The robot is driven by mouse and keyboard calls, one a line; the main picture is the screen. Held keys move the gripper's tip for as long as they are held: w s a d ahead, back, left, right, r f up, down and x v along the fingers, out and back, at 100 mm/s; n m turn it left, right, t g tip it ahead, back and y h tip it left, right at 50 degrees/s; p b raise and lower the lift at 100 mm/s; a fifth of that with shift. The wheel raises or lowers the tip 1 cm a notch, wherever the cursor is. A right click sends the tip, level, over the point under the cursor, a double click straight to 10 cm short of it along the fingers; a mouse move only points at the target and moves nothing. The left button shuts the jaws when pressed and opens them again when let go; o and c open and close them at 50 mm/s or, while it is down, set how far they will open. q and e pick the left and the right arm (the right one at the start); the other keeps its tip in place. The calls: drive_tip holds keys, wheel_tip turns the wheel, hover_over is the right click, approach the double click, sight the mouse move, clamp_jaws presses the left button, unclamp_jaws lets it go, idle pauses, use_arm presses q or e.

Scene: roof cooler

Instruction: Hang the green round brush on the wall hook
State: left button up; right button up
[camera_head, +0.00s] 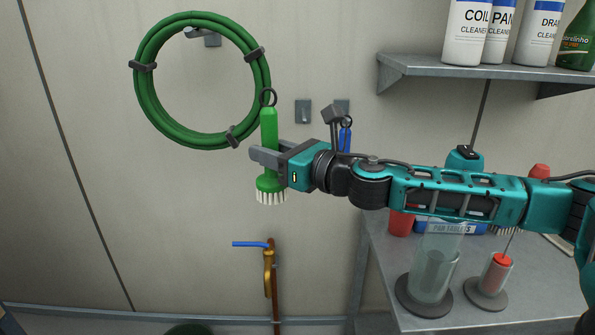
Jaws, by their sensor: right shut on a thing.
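The green round brush (269,128) is upright, with a dark ring at its top and white bristles pointing down. My right gripper (267,157) is shut on its handle and holds it in the air in front of the wall. A bare wall hook (303,111) is to the right of the brush's ring and slightly lower in the picture. My left gripper is out of view.
A coiled green hose (147,98) hangs left of the brush, close to its ring in the picture. A shelf (440,69) with several bottles is at upper right. A metal table (385,262) holds a clear cylinder (436,265). A tap (268,262) is below the brush.

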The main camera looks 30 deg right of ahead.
drive_tip(key=w+d+f+m+h, duration=0.4)
drive_tip(key=d+f+m+h, duration=0.5)
drive_tip(key=h, duration=0.3)
drive_tip(key=w+d+f+n, duration=0.1)
drive_tip(key=w+d, duration=0.5)
drive_tip(key=w, duration=0.2)
drive_tip(key=shift+w+d+f+t, duration=0.15)
drive_tip(key=shift+w+d+t, duration=0.1)
drive_tip(key=shift+w+t, duration=0.1)
idle(0.6)
idle(0.6)
drive_tip(key=o, duration=1.2)
drive_tip(key=shift+c, duration=0.2)
drive_tip(key=v, duration=1.3)
